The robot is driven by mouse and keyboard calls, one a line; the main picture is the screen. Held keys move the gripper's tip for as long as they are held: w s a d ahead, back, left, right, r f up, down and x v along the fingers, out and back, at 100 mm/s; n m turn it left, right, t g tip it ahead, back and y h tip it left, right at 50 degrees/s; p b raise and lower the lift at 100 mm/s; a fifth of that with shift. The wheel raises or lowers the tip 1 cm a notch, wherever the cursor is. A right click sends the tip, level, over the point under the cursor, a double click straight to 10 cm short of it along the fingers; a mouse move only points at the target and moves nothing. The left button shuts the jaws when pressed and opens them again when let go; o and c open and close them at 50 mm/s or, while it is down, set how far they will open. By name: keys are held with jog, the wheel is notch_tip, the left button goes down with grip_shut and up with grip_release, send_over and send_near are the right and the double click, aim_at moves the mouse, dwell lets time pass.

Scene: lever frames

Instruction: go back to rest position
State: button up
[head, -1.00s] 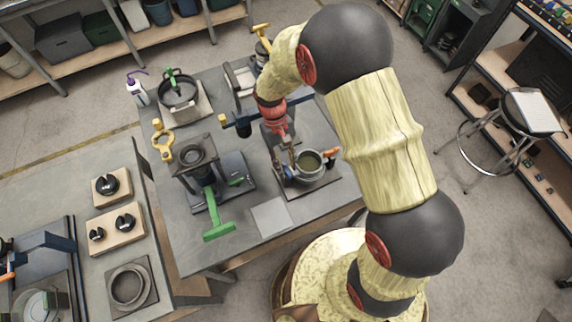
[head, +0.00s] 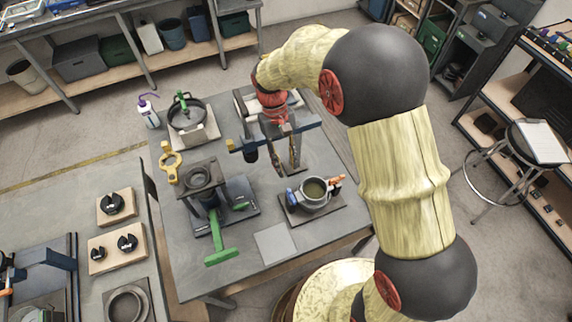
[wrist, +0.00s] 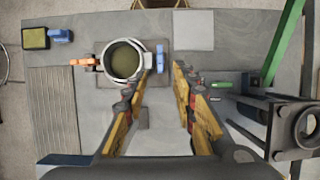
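My gripper (head: 286,168) hangs above the grey table (head: 330,150), just behind the round pot fixture (head: 314,188) in the head view. Its two fingers are spread with nothing between them; the gap also shows in the wrist view (wrist: 162,75). The pot (wrist: 123,61) stands upright on a dark base plate, with an orange lever (wrist: 84,62) on one side and a blue lever (wrist: 160,57) on the other. The left finger's tip looks close to the pot and blue lever in the wrist view, but the head view shows the gripper clear of them.
A black stand with a green lever (head: 218,240) is left of the pot. A pan with a green handle (head: 187,112), a white bottle (head: 149,114) and a yellow valve handle (head: 171,162) stand farther back. A stool (head: 540,138) is at right. A flat grey plate (head: 274,243) lies at the front.

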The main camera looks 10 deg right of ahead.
dwell(0.3)
jog(key=s+d+r+m+t+b, duration=0.1)
jog(key=s+d+r+t+b, duration=0.4)
jog(key=s, duration=0.3)
jog(key=s+d+r+m+t+y+b, duration=0.1)
jog(key=s+d+r+m+t+b, duration=0.1)
jog(key=s+d+r+t+b, duration=0.3)
jog(key=s+d+b, duration=0.3)
jog(key=s, duration=0.1)
jog(key=shift+d, duration=0.25)
jog(key=shift+w, duration=0.1)
dwell(0.6)
